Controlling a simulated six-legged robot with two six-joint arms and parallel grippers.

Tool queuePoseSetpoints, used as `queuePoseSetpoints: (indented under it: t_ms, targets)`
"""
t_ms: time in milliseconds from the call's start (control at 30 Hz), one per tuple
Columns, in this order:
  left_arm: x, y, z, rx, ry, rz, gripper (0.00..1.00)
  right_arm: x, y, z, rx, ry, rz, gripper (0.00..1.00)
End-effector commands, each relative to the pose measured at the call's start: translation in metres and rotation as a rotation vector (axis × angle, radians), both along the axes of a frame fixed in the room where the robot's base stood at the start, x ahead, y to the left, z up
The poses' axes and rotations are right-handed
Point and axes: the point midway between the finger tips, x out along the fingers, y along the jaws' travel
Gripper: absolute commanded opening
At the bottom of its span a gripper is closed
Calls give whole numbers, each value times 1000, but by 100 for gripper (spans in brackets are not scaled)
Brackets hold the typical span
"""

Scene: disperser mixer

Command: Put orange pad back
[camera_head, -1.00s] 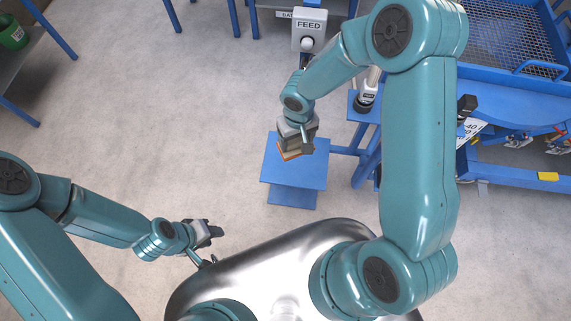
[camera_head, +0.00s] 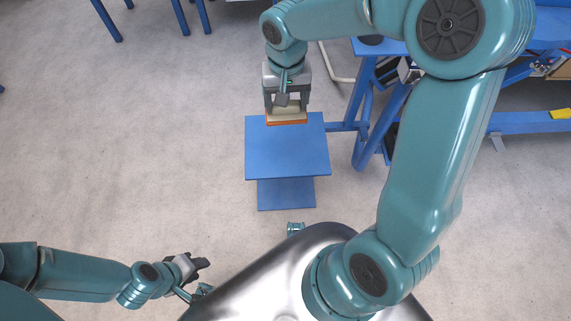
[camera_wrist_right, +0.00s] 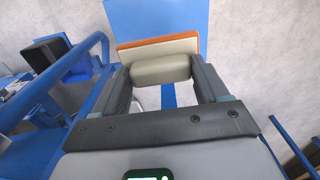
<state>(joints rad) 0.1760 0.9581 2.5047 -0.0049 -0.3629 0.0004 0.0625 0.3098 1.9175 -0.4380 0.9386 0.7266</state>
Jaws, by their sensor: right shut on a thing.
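The orange pad (camera_head: 287,122) has a thin orange layer with a cream layer and a pale block on it. My right gripper (camera_head: 287,108) is shut on the pale block and holds the pad. In the head view the pad overlaps the far edge of a blue platform (camera_head: 288,155); its height above the platform is unclear. The right wrist view shows the orange edge (camera_wrist_right: 158,42) beyond the pale block (camera_wrist_right: 161,69), which sits between both fingers. My left gripper (camera_head: 199,264) is low at the left, away from the pad; its finger gap is too small to read.
A blue frame bench (camera_head: 375,110) stands just right of the platform, joined to it by a low bar. Blue table legs (camera_head: 180,15) stand at the far left. The grey floor left of the platform is clear.

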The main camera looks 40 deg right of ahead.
Motion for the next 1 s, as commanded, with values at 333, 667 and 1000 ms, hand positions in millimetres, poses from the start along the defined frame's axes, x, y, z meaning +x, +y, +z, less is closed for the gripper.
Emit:
queuePoseSetpoints:
  t_ms: [333,667,1000]
  targets:
    - [0,0,-35,0,-1,0,38,-2,-1,-57,0,7,-28,45]
    - [0,0,-62,0,-1,0,38,0,1,-146,0,4,-27,45]
    - [0,0,-73,0,-1,0,38,0,1,-181,0,2,-27,45]
